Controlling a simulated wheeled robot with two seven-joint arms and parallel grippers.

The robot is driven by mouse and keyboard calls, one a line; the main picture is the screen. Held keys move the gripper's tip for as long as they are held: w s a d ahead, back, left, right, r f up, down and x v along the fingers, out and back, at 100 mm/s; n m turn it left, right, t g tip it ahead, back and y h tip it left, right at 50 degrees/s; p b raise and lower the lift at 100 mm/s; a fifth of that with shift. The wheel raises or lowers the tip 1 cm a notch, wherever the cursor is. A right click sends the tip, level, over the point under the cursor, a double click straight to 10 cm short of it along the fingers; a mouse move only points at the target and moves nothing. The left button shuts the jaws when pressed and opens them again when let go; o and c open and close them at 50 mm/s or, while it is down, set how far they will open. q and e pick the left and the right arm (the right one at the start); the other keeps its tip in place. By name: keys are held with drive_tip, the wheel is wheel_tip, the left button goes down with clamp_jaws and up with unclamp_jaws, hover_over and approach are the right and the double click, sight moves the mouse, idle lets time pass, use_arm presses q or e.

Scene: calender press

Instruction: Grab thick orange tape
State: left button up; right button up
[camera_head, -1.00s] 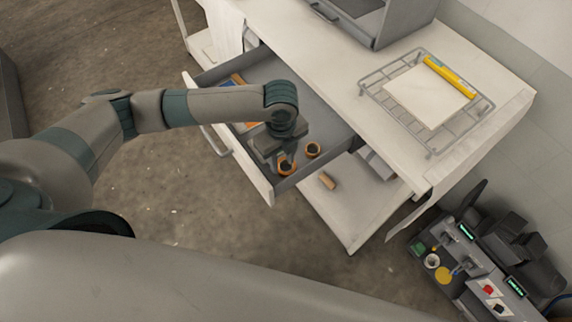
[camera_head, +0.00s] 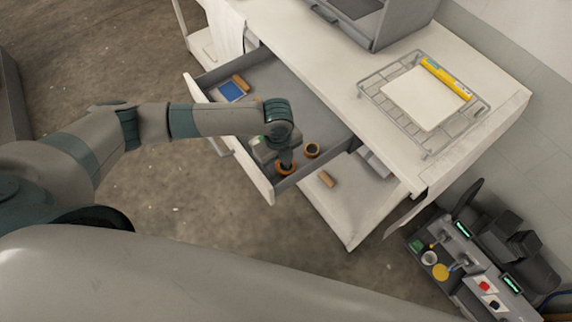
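Two orange tape rolls lie in the open drawer (camera_head: 262,186) near its front right corner. My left gripper (camera_head: 286,165) points down into the drawer over the nearer tape roll (camera_head: 285,170) and partly covers it. The other tape roll (camera_head: 312,150) lies just to the right, uncovered and apart from the gripper. The gripper's fingertips are down at the nearer roll, and I cannot tell whether they are closed on it. My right gripper is not in view.
A blue item (camera_head: 231,91) and a brown block (camera_head: 240,82) lie at the drawer's left end. The white table (camera_head: 330,66) carries a wire rack (camera_head: 430,143) with a white board and a yellow box. A control panel (camera_head: 455,262) stands at lower right.

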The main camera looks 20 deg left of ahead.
sight(280, 169)
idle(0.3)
use_arm(q)
drive_tip(key=c, duration=0.8)
clamp_jaws()
drive_tip(key=shift+r, duration=0.1)
wheel_tip(280, 169, up, 10)
drive_tip(key=b, duration=0.3)
